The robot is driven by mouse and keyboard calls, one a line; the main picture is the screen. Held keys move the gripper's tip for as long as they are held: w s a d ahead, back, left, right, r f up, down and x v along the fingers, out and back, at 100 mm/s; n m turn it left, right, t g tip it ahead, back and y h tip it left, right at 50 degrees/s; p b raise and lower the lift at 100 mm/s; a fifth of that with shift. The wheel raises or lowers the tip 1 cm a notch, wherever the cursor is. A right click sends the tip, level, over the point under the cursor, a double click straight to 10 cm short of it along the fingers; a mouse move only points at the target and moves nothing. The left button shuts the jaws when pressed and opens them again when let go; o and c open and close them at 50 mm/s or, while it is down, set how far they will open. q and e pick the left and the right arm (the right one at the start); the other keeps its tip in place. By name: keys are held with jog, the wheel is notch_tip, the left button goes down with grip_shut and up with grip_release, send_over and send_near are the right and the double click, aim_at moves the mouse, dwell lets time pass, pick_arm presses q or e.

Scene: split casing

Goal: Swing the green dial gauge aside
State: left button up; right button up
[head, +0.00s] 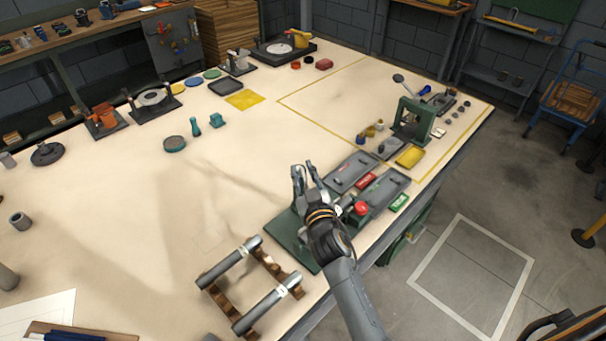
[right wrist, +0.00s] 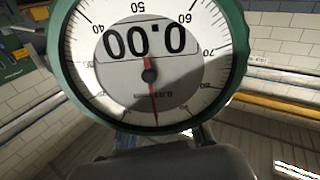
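The green dial gauge (right wrist: 150,70) fills the upper middle of the right wrist view, its white face toward the camera and its digits upside down. In the head view I cannot make the gauge out; my right gripper and wrist cover the spot over the green base plate (head: 290,238). My right gripper (head: 304,168) stands over that plate, fingers pointing away, with a gap between them. In the right wrist view, the fingers (right wrist: 163,138) show at the gauge's lower rim, apart from each other. Whether they touch it is unclear. My left gripper is not in view.
Grey casing halves (head: 352,172) with a red knob (head: 361,208) lie just right of my right gripper. A rack with grey cylinders (head: 250,283) stands in front. A green press (head: 412,118) stands farther back. The table's middle is clear.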

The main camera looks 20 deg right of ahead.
jog(key=shift+f, duration=0.1)
jog(key=shift+s, duration=0.15)
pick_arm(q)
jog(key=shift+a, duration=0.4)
pick_arm(e)
jog(key=shift+s+a, duration=0.2)
jog(key=shift+s, duration=3.35)
